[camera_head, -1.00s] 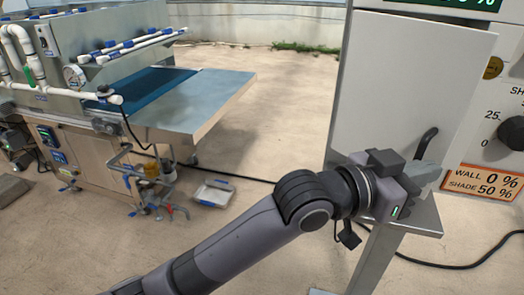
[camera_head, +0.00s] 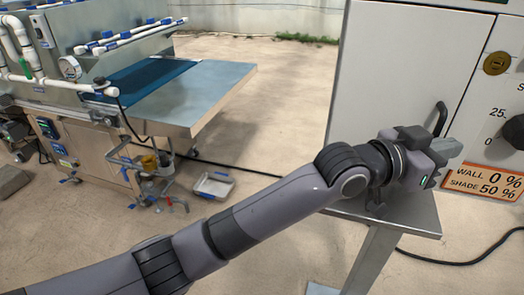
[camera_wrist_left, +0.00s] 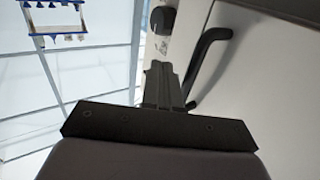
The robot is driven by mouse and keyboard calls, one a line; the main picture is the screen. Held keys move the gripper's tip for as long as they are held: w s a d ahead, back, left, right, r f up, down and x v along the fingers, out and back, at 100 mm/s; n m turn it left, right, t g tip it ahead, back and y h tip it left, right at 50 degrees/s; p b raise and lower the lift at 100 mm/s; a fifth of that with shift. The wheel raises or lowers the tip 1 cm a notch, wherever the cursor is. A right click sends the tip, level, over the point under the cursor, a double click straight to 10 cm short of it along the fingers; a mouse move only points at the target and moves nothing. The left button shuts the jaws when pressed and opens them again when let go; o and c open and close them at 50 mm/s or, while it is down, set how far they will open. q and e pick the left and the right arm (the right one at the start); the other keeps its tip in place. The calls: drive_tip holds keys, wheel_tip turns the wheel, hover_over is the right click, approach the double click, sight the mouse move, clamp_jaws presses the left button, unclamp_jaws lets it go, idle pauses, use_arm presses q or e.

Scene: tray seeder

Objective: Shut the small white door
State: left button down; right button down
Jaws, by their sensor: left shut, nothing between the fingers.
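The small white door (camera_head: 405,65) is on the front of the cabinet at the right and looks flush or nearly so; I cannot tell whether a thin gap is left. Its black bar handle (camera_head: 441,118) stands out near its right edge. My left gripper (camera_head: 450,150) is shut and empty, just below the handle at the door's lower right, and hides that corner. In the left wrist view the shut fingers (camera_wrist_left: 165,84) lie beside the handle (camera_wrist_left: 209,65), with the pale door (camera_wrist_left: 265,85) to the right. Contact is unclear. My right gripper is out of view.
The cabinet's control panel has a black knob (camera_head: 514,131), a brass lock (camera_head: 496,63) and an orange label (camera_head: 484,182). A grey metal shelf (camera_head: 405,222) juts out below the door. A machine with a metal table (camera_head: 205,95) stands at the left.

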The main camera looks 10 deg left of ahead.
use_arm(q)
drive_tip(key=shift+a, duration=0.1)
idle(0.3)
drive_tip(key=shift+b+v, duration=0.5)
drive_tip(key=shift+v, duration=3.05)
drive_tip(key=s+a+f+n+y, duration=0.3)
drive_tip(key=a+f+y, duration=0.1)
drive_tip(key=a+f, duration=0.55)
drive_tip(key=s+a+f+n+y, duration=0.4)
drive_tip(key=a+f+y, duration=0.1)
drive_tip(key=a+f, duration=0.5)
drive_tip(key=s+a+f+n+g+y, duration=0.2)
drive_tip(key=s+a+f+g+y, duration=0.1)
drive_tip(key=s+a+f, duration=0.45)
drive_tip(key=s+a+f+n+g+y, duration=0.1)
drive_tip(key=s+a+f+g+y, duration=0.2)
drive_tip(key=s+a, duration=0.65)
drive_tip(key=w+d+f+t+h, duration=0.1)
drive_tip(key=w+d+f+t, duration=0.2)
drive_tip(key=w+f+t, duration=0.3)
drive_tip(key=shift+d+f+t+h+p, duration=0.35)
drive_tip(key=shift+f+t, duration=0.55)
drive_tip(key=shift+f, duration=0.65)
drive_tip(key=shift+w, duration=0.1)
